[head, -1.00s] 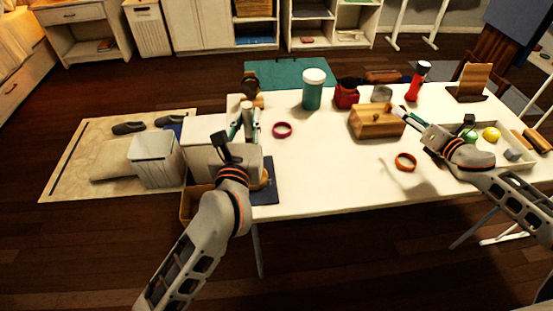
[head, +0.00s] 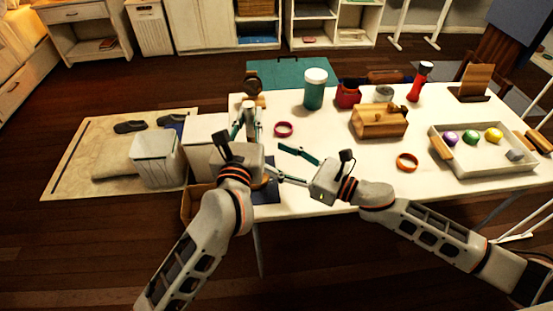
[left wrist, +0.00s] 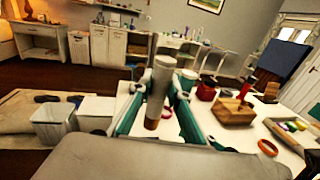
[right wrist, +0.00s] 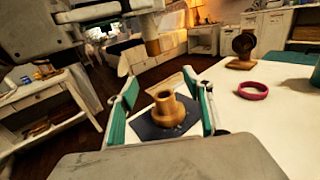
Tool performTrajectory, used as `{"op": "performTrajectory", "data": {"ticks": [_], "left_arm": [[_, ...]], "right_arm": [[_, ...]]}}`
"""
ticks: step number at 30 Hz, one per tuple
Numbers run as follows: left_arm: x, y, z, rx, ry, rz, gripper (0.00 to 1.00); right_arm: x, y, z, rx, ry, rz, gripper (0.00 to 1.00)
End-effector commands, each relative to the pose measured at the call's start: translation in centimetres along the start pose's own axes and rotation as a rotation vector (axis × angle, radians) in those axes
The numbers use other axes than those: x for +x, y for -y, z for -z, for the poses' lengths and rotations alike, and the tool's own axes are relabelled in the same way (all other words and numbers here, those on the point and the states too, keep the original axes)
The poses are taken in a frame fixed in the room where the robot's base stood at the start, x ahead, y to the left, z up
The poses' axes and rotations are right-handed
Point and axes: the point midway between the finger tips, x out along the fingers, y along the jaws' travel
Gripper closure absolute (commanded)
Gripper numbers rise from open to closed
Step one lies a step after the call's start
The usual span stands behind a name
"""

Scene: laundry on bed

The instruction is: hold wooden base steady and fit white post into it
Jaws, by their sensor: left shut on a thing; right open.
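The white post (left wrist: 160,88) is upright between the fingers of my left gripper (head: 249,118), with a brown lower end. That brown end also shows at the top of the right wrist view (right wrist: 152,47), apart from the base. The wooden base (right wrist: 172,112) is a round, vase-like piece with a narrow neck, standing on a dark blue mat (right wrist: 150,130) at the table's left end. In the head view my left gripper mostly hides it. My right gripper (head: 286,164) is open and empty, its fingers pointing toward the base, one on each side in its wrist view.
A pink ring (head: 284,129) and an orange ring (head: 406,161) lie on the white table (head: 345,180). A tray (head: 480,168) with colored balls is at right.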

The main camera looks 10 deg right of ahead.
Motion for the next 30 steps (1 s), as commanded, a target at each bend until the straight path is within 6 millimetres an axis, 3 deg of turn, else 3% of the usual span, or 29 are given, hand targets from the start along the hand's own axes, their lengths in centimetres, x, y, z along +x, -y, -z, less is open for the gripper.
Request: {"op": "performTrajectory", "data": {"ticks": [7,18,24,30], "left_arm": [[0.0,0.0,0.0,0.0,0.0,0.0,1.0],[0.0,0.0,0.0,0.0,0.0,0.0,1.0],[0.0,0.0,0.0,0.0,0.0,0.0,1.0],[0.0,0.0,0.0,0.0,0.0,0.0,1.0]], "right_arm": [[0.3,-0.6,1.7,-0.004,0.003,-0.01,0.49],[0.2,-0.5,8.3,-0.003,0.003,-0.007,0.49],[4.1,-0.5,7.8,-0.008,0.006,-0.01,0.49],[6.6,-0.5,7.8,-0.007,0.005,-0.009,0.49]]}}
